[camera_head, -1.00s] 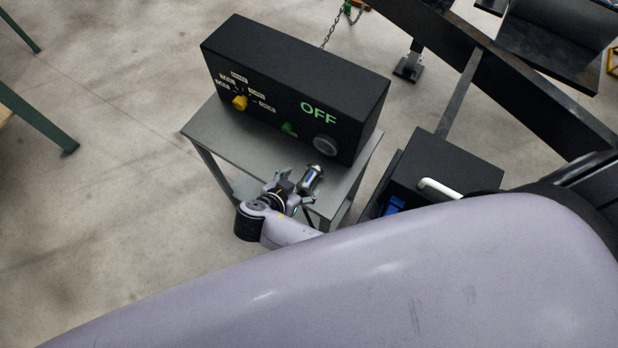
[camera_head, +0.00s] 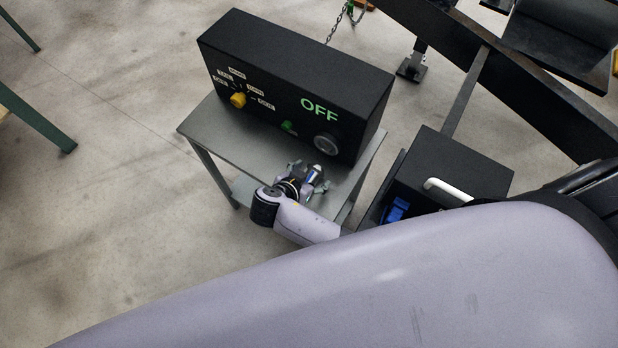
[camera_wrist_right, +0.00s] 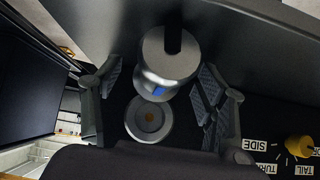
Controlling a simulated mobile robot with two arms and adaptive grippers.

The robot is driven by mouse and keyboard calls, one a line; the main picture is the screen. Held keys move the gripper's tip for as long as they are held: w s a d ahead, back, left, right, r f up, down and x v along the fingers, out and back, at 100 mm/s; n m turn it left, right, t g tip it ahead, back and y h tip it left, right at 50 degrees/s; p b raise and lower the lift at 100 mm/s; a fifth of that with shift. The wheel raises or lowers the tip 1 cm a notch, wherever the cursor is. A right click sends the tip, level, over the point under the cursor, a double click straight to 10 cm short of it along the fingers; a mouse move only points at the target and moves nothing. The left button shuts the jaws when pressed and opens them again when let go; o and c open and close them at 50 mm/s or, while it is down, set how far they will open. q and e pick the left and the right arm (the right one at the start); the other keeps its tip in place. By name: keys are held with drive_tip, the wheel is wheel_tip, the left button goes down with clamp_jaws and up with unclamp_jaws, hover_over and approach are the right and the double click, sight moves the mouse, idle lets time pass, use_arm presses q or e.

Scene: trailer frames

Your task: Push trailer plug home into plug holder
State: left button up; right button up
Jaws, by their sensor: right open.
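The silvery trailer plug (camera_wrist_right: 171,58), with a blue mark, is in the right wrist view; it also shows at the gripper in the head view (camera_head: 316,172). The round grey plug holder (camera_head: 327,146) is on the front of the black control box, just beyond the plug. In the right wrist view the holder (camera_wrist_right: 149,119) appears just below the plug; I cannot tell whether they touch. My right gripper (camera_head: 307,176) is open in front of the box. In the wrist view its fingers (camera_wrist_right: 161,84) stand on either side of the plug with gaps. My left gripper is out of view.
The black control box (camera_head: 285,75) stands on a grey metal table (camera_head: 215,125) and reads OFF. A yellow knob (camera_head: 238,100) and green switch (camera_head: 288,127) sit on its front. A black box with a white handle (camera_head: 447,188) stands right.

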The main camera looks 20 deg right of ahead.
sight(315, 169)
idle(0.7)
drive_tip(key=c, duration=1.3)
drive_tip(key=shift+r, duration=0.2)
clamp_jaws()
drive_tip(key=shift+r+p, duration=1.3)
drive_tip(key=shift+r, duration=0.05)
